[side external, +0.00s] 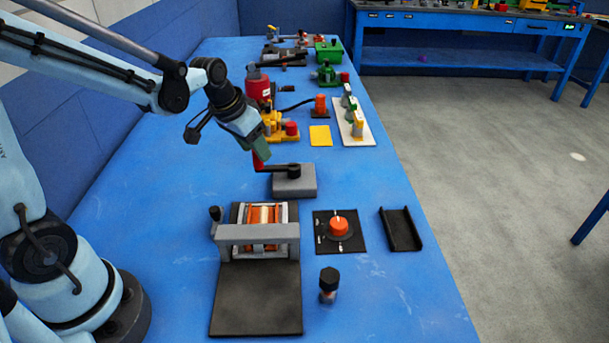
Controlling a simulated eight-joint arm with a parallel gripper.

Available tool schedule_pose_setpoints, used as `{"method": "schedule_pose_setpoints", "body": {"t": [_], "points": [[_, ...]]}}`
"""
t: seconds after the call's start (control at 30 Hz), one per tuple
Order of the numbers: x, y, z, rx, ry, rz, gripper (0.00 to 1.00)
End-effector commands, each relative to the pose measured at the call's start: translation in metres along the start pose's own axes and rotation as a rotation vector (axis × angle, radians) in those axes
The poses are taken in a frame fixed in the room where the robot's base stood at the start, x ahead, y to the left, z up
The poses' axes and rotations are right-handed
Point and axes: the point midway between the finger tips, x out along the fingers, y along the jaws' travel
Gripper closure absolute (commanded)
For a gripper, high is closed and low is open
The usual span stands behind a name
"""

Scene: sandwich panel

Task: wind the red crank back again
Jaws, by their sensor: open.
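The red crank has an upright red handle (259,163) on a black arm (278,169). The arm is mounted on a grey block (294,187) on the blue table. The crank arm points left in the side view, so the red handle hangs out past the block's left edge. My gripper (262,155) is open, pointing down right at the top of the red handle. Its fingers partly hide the handle. I cannot tell whether they are around it or just above it.
A roller press (257,234) with a black plate stands nearer the camera. Right of it are an orange knob panel (339,228), a black tray (400,229) and a black-capped bottle (329,284). Behind the crank are a yellow card (320,136) and a white switch board (355,130).

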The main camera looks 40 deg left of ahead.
Motion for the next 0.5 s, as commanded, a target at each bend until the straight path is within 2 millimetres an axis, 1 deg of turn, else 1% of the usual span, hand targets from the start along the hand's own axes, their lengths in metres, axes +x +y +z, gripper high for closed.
{"method": "schedule_pose_setpoints", "body": {"t": [0.03, 0.2, 0.5], "points": [[0.006, 0.000, -0.001, 0.000, 0.000, 0.000, 0.50], [0.018, 0.000, 0.000, 0.000, 0.000, 0.000, 0.50], [0.023, 0.000, 0.000, 0.000, 0.000, 0.000, 0.50]]}}
